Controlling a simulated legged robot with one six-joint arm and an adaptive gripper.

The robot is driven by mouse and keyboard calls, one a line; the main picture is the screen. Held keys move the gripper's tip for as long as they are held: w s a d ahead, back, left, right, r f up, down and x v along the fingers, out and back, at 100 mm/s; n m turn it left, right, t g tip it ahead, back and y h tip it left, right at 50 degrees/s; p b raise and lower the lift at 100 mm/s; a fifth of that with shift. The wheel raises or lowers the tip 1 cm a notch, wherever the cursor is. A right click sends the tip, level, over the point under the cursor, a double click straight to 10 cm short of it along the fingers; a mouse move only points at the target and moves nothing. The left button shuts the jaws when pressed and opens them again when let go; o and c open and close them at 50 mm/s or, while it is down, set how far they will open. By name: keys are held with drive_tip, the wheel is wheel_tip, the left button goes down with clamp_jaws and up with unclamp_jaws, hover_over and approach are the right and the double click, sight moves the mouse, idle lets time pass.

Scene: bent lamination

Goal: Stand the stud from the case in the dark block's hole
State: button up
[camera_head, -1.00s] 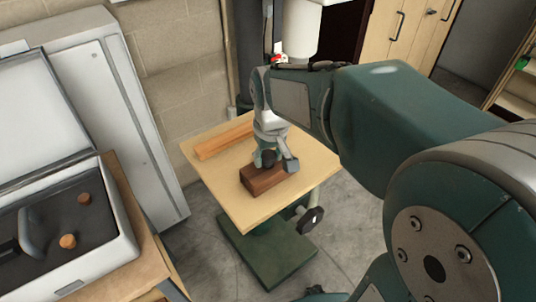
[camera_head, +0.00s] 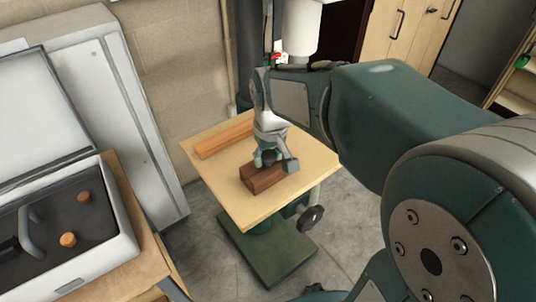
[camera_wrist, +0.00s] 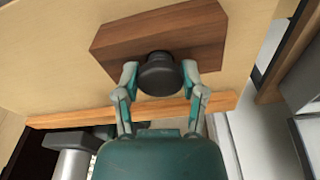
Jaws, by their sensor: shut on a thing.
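The dark brown wooden block (camera_head: 265,181) lies on a light wooden table and also shows in the wrist view (camera_wrist: 200,32). My gripper (camera_head: 277,162) is over the block. In the wrist view its fingers (camera_wrist: 160,70) are closed on either side of a dark round-headed stud (camera_wrist: 158,78). The stud's head overlaps the block's near edge in that view. The stud's lower end and the block's hole are hidden, so I cannot tell whether the stud is in the hole. The open grey case (camera_head: 122,240) stands at the left.
An orange-brown wooden bar (camera_head: 223,138) lies along the table's back left edge. The light table (camera_head: 235,205) is otherwise bare around the block. Two small wooden plugs (camera_head: 68,239) (camera_head: 83,197) are in the case. A black knob (camera_head: 311,218) sticks out under the table's right side.

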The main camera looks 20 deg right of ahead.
drive_tip(key=o, duration=0.9)
drive_tip(key=shift+c, duration=0.2)
drive_tip(key=shift+o, duration=0.5)
drive_tip(key=shift+r, duration=3.5)
